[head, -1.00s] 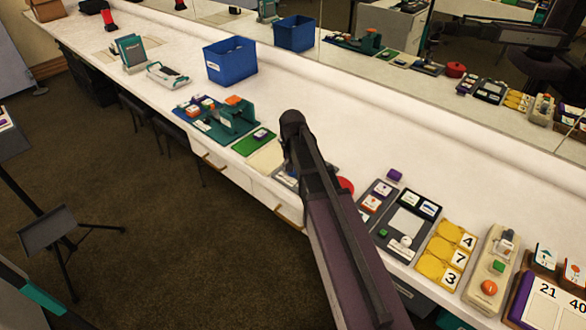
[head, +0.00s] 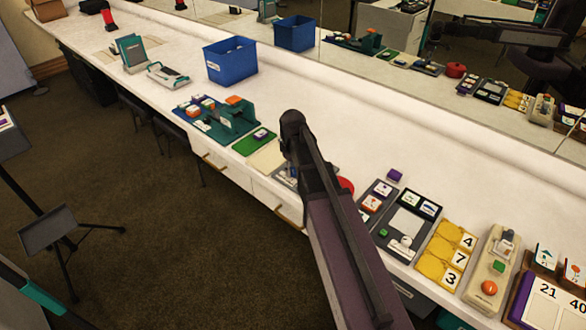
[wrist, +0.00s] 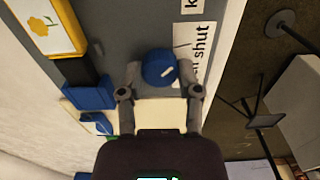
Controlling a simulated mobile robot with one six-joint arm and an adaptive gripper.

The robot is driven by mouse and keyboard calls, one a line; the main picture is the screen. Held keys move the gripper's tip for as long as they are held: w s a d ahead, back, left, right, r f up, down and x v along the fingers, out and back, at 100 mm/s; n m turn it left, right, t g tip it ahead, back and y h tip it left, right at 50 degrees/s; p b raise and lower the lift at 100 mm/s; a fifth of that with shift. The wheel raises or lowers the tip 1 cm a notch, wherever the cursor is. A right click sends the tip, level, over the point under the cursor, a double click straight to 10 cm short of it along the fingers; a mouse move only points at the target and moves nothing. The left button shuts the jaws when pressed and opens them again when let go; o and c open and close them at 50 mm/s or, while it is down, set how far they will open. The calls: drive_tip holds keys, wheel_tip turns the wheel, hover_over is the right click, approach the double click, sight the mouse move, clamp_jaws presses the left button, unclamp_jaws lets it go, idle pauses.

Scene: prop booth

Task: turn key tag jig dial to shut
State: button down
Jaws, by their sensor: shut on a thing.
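In the wrist view, the key tag jig (wrist: 110,20) is a grey board with a round blue dial (wrist: 158,68) bearing a short white mark. A white label strip (wrist: 197,50) beside the dial reads "shut" and is partly cut off. The white mark points toward the label side, tilted. My gripper (wrist: 160,82) has one finger on each side of the dial and is shut on it. In the head view, my arm covers most of the jig (head: 284,178), and the dial and fingertips are hidden.
A yellow-framed flower card (wrist: 46,25) and blue blocks (wrist: 90,93) lie close to the dial. In the head view, a green board (head: 255,140) stands left of my arm and a red round thing (head: 346,186) right of it.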

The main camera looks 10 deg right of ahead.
drive_tip(key=shift+n, duration=0.5)
drive_tip(key=shift+c, duration=1.5)
unclamp_jaws()
drive_tip(key=shift+m, duration=0.3)
